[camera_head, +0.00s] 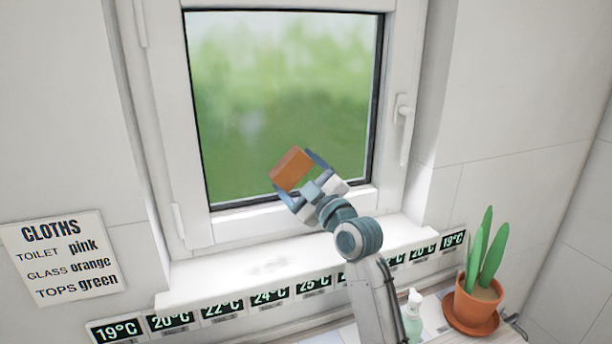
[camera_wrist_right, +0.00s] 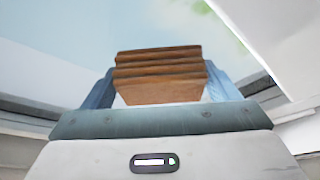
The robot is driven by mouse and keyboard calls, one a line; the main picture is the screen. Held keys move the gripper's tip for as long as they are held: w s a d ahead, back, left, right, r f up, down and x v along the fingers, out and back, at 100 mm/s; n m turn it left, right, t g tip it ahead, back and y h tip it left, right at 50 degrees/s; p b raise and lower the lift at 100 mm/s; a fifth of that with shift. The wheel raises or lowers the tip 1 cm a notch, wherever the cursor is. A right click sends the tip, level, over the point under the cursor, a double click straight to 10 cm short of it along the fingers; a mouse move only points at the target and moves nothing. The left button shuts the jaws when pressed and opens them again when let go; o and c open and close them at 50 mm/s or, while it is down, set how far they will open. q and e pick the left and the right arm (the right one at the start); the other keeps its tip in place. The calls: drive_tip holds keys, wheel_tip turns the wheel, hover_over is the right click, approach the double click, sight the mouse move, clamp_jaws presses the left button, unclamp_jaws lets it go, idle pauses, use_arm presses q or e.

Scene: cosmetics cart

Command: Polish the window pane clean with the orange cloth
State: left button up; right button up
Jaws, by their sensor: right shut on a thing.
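The orange cloth (camera_head: 291,168) is a folded block held in my right gripper (camera_head: 296,178), in front of the lower part of the window pane (camera_head: 270,95). In the right wrist view the folded cloth (camera_wrist_right: 160,75) sits between the two blue fingers, its layers stacked. The fingers are shut on it. I cannot tell whether the cloth touches the glass. The pane shows blurred green outside, with a faint pale smudge left of its middle. My left gripper is not in view.
A white window handle (camera_head: 403,110) is on the right of the frame. A sill (camera_head: 290,265) runs below, with a row of temperature labels under it. A potted plant (camera_head: 478,300) and a spray bottle (camera_head: 412,318) stand at lower right. A cloths sign (camera_head: 65,258) hangs at left.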

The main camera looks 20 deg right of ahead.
drive_tip(key=shift+s+f, duration=0.15)
drive_tip(key=shift+s, duration=0.25)
drive_tip(key=shift+s+p, duration=0.55)
drive_tip(key=shift+s, duration=1.85)
drive_tip(key=shift+s+d, duration=0.1)
drive_tip(key=shift+s, duration=0.05)
drive_tip(key=s, duration=0.2)
drive_tip(key=shift+s, duration=0.4)
